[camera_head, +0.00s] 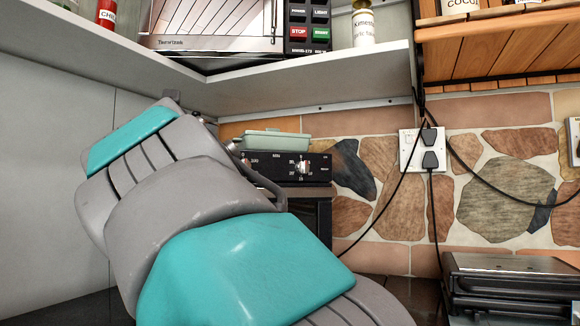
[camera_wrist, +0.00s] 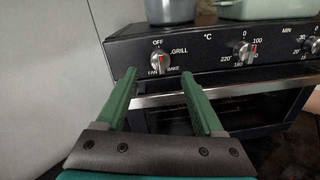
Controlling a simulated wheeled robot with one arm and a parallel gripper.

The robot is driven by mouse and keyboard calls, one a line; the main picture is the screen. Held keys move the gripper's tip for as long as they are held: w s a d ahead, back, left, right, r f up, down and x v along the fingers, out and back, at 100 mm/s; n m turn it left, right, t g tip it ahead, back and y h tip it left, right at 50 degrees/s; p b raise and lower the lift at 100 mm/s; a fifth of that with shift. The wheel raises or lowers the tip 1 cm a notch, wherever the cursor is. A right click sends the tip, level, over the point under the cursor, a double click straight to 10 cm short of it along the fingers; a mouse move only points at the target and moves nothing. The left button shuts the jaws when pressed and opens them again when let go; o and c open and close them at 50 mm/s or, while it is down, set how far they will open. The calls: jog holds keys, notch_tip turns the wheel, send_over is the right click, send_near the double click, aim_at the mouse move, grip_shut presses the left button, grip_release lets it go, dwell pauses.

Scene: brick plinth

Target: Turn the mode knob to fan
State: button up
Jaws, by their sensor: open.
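The mode knob (camera_wrist: 160,62) is a silver knob at the left of the black oven panel in the wrist view. OFF is printed above it, GRILL at its right, BAKE at lower right and FAN at lower left. A small orange-red mark shows on its face; its exact direction is hard to tell. My gripper (camera_wrist: 158,74) is open, its two green fingers pointing at the panel, one on each side of the knob in the picture. Contact is not visible. In the head view my arm hides the gripper and the mode knob.
The temperature knob (camera_wrist: 244,52) and a minutes knob (camera_wrist: 312,45) sit further right on the panel. The oven door handle (camera_wrist: 225,90) runs below. A grey pot (camera_wrist: 170,10) and a pale green dish (camera_head: 275,141) stand on the oven. A white shelf (camera_head: 320,82) hangs above.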

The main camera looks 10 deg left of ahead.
jog(key=shift+x, duration=2.25)
grip_shut()
